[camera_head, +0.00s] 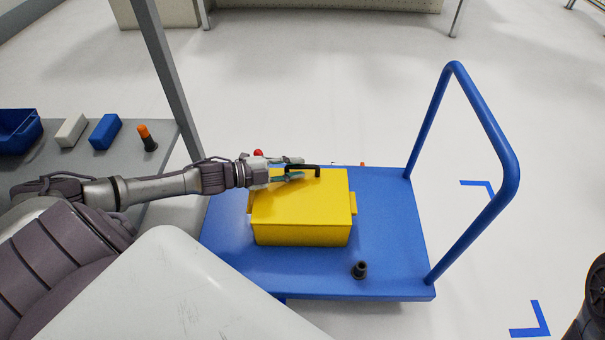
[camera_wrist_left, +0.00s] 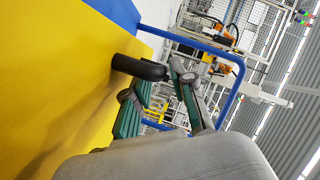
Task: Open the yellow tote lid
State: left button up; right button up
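The yellow tote (camera_head: 300,222) stands on the blue cart with its lid (camera_head: 325,195) closed. A black handle (camera_head: 317,171) sits on the lid near its far edge. It also shows in the left wrist view (camera_wrist_left: 140,68), close to the fingertips. My left gripper (camera_head: 289,169) reaches in from the left over the lid, at the handle's left part. Its green-padded fingers (camera_wrist_left: 158,100) are apart, with a gap between them. Whether they touch the handle is unclear.
The blue cart (camera_head: 395,230) has a tall handle frame (camera_head: 507,165) on the right. A small black part (camera_head: 360,270) stands in front of the tote. A grey table (camera_head: 165,160) on the left holds a blue bin (camera_head: 18,130), blocks (camera_head: 105,131) and an orange-topped part (camera_head: 147,138).

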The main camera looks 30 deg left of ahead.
pick_arm(q)
jog(key=shift+b+x, duration=0.4)
jog(key=shift+x, duration=0.85)
grip_shut()
